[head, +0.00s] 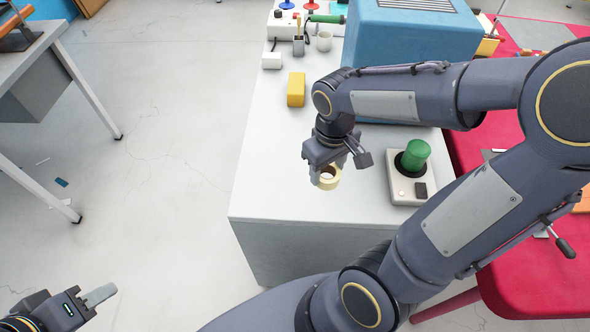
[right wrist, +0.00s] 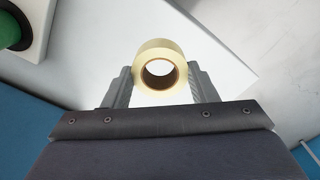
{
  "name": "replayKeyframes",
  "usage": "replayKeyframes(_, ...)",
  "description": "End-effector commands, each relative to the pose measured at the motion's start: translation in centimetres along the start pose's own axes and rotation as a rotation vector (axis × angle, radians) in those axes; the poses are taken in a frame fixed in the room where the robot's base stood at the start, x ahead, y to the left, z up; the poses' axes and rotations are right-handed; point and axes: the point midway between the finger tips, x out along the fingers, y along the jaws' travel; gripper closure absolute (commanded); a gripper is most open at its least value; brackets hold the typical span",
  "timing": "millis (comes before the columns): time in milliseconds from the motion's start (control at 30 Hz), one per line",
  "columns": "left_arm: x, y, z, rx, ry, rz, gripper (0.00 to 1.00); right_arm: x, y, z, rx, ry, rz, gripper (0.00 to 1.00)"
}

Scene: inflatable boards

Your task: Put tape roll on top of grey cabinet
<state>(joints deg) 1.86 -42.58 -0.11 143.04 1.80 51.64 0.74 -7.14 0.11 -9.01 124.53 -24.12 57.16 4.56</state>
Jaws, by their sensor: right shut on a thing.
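A pale yellow tape roll (head: 328,179) is held between the fingers of my right gripper (head: 328,170). In the right wrist view the tape roll (right wrist: 160,48) sits between the two grey fingers, its open hole facing the camera. In the head view it is over the front part of the grey cabinet's (head: 270,197) pale top. I cannot tell whether it touches that top. My left gripper (head: 100,295) is at the lower left, away from the cabinet and empty.
A grey box with a green knob (head: 415,155) stands right of the tape roll. A red table (head: 540,270) is at right. The cabinet's front left top is clear.

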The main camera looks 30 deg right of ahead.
Motion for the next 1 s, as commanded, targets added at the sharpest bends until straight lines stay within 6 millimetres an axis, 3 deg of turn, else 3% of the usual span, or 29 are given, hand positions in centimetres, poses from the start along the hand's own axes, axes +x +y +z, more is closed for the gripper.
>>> replayKeyframes(167, -0.5, 0.2, -0.3, 0.000, 0.000, 0.000, 0.64, 2.0, -0.3, -4.4, -0.002, -0.007, 0.001, 0.70)
replayKeyframes(400, -0.6, 0.3, -0.3, 0.000, 0.000, 0.000, 0.64, 6.2, -0.5, -7.6, 0.000, -0.004, 0.000, 0.70)
replayKeyframes(633, -0.7, 0.3, -0.3, 0.000, 0.000, 0.000, 0.64, 7.8, -0.6, -9.0, 0.000, -0.001, 0.000, 0.70)
replayKeyframes(800, -0.6, 0.3, -0.3, 0.000, 0.000, 0.000, 0.64, 10.2, -0.6, -8.9, 0.000, -0.003, 0.000, 0.70)
replayKeyframes(1000, -0.6, 0.3, -0.3, 0.000, 0.000, 0.000, 0.64, 10.8, -0.6, -9.0, 0.000, 0.002, 0.000, 0.70)
